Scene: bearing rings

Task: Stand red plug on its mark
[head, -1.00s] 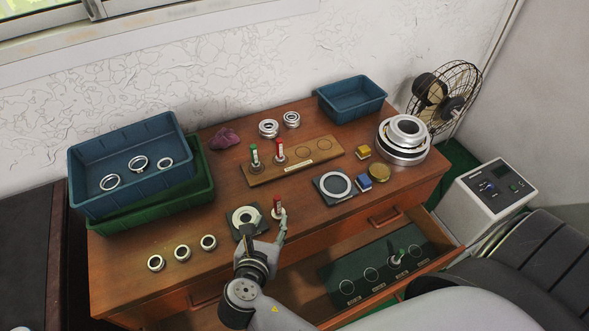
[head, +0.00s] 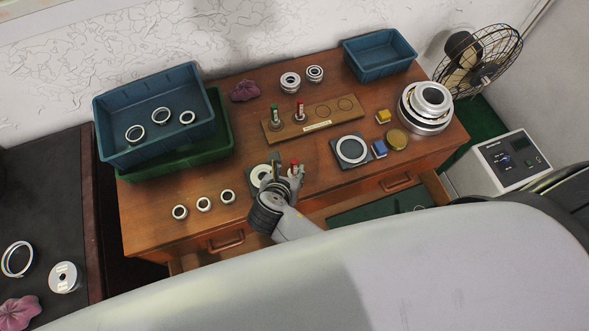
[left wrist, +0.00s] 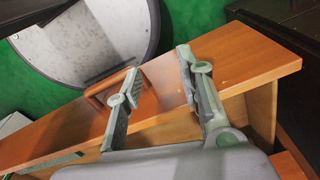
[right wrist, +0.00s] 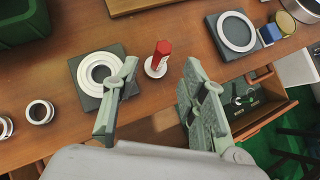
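A red plug (head: 294,167) stands upright on a round metal base on the desk, right of a dark square pad with a pale ring (right wrist: 101,72). It also shows in the right wrist view (right wrist: 161,53). My right gripper (right wrist: 160,72) is open and empty, with the plug just beyond its fingertips, apart from them. Another red plug (head: 300,110) stands beside a green plug (head: 275,116) on the wooden board. My left gripper (left wrist: 158,68) is open and empty near the desk's front edge.
Blue bins (head: 155,110) stand at the back. A pad with a large ring (head: 352,149), a blue block (head: 379,149) and stacked metal rings (head: 425,105) lie to the right. Several small rings (head: 204,204) lie front left. A drawer handle (left wrist: 108,87) is near my left gripper.

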